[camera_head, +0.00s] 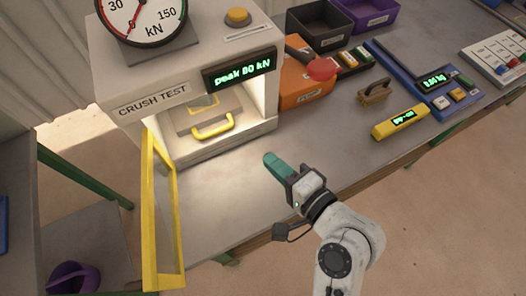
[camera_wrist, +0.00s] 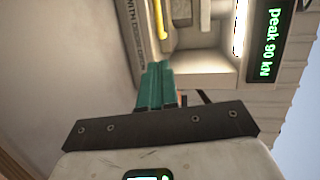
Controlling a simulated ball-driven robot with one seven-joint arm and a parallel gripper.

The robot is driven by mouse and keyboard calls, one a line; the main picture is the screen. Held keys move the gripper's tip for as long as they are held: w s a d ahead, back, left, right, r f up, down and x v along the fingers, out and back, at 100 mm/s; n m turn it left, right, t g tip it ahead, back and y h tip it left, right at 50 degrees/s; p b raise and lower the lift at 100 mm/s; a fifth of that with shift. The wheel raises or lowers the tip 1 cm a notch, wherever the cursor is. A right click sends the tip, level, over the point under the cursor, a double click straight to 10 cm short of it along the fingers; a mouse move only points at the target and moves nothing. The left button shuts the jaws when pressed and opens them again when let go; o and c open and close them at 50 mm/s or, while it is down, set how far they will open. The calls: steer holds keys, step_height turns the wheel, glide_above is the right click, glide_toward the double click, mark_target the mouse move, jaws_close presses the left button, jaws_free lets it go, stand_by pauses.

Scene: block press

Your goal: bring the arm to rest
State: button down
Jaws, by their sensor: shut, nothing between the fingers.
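My arm reaches up from the bottom right in the head view. My gripper (camera_head: 270,160) has teal fingers, closed together and empty, above the grey bench in front of the crush-test press (camera_head: 110,70). The closed fingers also show in the wrist view (camera_wrist: 157,85), pointing toward the press. The press's yellow-framed door (camera_head: 151,220) stands open to the left of my gripper. A yellow handle (camera_head: 212,128) shows in the lit chamber. The press display (camera_head: 239,69) reads a peak value; in the wrist view it (camera_wrist: 268,42) looks like 90 kN.
A blue scale (camera_head: 405,78) stands farther right. The bench (camera_head: 335,150) around my gripper is clear. Open floor lies at the lower right.

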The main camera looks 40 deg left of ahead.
steer(key=shift+s+d+r, duration=0.15)
steer(key=shift+d, duration=0.55)
steer(key=d+f+n+t+h, duration=0.1)
steer(key=d+f+h, duration=0.4)
steer(key=d, duration=0.6)
steer(key=d+f+t+h, duration=0.1)
steer(key=d+f+h, duration=0.2)
steer(key=d+f, duration=0.55)
steer(key=s+d+f+g+h, duration=0.1)
steer(key=s+d+g+h, duration=0.1)
steer(key=s+d, duration=0.4)
steer(key=s+d+g+h, duration=0.1)
steer(key=s+d+h, duration=0.4)
steer(key=d, duration=1.1)
steer(key=shift+s+f+n+g+h, duration=0.3)
steer(key=shift+s+f+g, duration=0.1)
steer(key=shift+s, duration=0.65)
